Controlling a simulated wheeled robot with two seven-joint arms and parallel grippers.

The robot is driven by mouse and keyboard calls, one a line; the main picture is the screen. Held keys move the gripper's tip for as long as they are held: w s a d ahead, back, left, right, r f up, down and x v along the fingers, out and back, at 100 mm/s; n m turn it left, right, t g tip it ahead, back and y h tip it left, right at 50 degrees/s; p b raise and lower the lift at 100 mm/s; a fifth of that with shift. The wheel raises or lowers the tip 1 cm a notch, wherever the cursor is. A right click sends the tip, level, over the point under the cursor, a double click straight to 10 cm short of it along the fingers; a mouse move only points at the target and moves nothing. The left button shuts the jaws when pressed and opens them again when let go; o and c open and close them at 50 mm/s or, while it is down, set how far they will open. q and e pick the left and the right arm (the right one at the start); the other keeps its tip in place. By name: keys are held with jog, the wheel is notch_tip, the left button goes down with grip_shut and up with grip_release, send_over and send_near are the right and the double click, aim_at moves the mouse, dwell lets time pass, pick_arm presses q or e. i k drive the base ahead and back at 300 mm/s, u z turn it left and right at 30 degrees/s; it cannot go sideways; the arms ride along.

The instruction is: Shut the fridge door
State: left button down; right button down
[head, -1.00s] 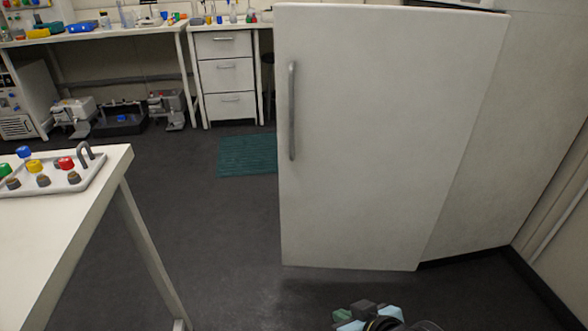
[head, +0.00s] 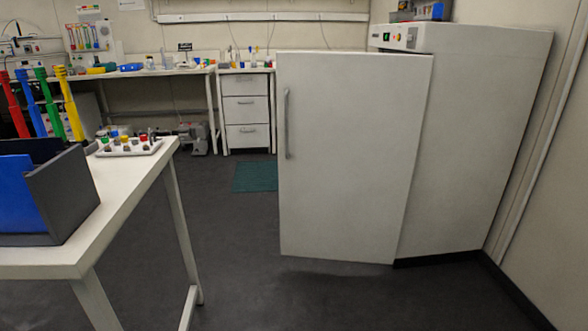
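The fridge (head: 470,150) is a tall white cabinet against the right wall, with a control panel (head: 398,37) at its top front. Its white door (head: 350,160) stands open, swung out to the left of the cabinet, with its outer face towards me. A grey vertical handle (head: 287,123) is near the door's left edge. The door hides the fridge's inside. Neither of my grippers is in view.
A white table (head: 140,185) at the left holds a dark grey bin (head: 75,195) and a tray of coloured caps (head: 128,147). Dark floor (head: 235,250) lies clear between table and door. A teal mat (head: 256,177) and drawers (head: 247,110) are behind.

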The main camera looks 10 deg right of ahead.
aim_at(350, 124)
jog(key=z, duration=0.5)
jog(key=i, duration=1.65)
jog(key=u, duration=1.1)
jog(key=i, duration=0.25)
jog(key=u, duration=0.25)
